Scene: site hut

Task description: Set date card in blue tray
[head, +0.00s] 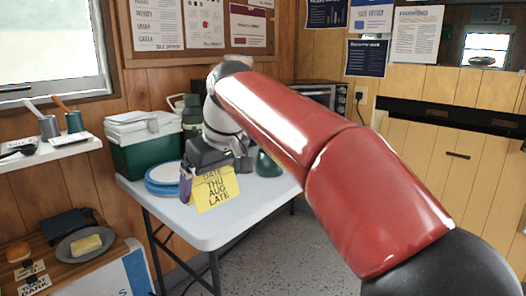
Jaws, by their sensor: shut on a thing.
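The date card (215,192) is yellow with dark lettering that reads "THU AUG LATE" under a partly hidden top line. It is tilted near the front edge of the white table (222,226). My gripper (212,170) is at the card's upper edge and shut on it; the fingertips are mostly hidden. A blue round tray or dish (163,183) with a pale inside lies on the table, just left of the card. I cannot tell whether this is the blue tray of the task.
A green cooler with a white lid (147,142) stands behind the dish. A purple upright object (186,184) is close to the card's left side. A dark green object (268,163) stands right of my gripper. The table's front right is clear.

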